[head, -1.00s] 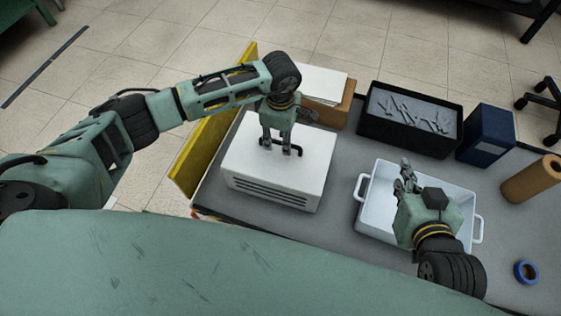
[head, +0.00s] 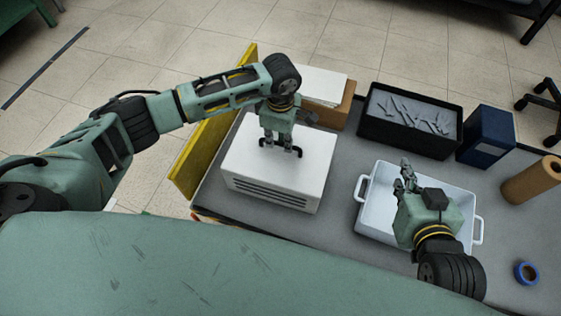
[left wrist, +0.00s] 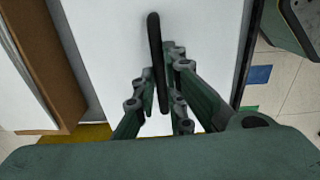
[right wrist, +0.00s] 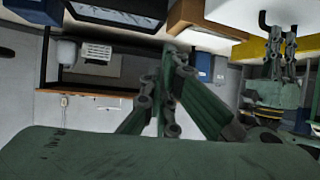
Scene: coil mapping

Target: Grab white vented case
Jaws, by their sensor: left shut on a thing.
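The white vented case (head: 290,172) stands on the grey table in the head view, with dark slots along its front side and a black handle (head: 294,153) on top. Its white top also shows in the left wrist view (left wrist: 215,40). My left gripper (head: 279,148) reaches down from above and is shut on the handle. In the left wrist view, the black handle (left wrist: 157,60) runs between the fingers. The case appears to rest on the table. My right gripper (head: 404,180) is over the white tray, with its fingers close together and nothing seen between them.
The white tray (head: 367,195) has side handles. A black bin (head: 405,143) of grey parts, a blue box (head: 487,135), a brown roll (head: 530,180) and blue tape (head: 526,272) are to the right. A brown box (head: 338,112) is behind the case; a yellow panel (head: 205,143) is left.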

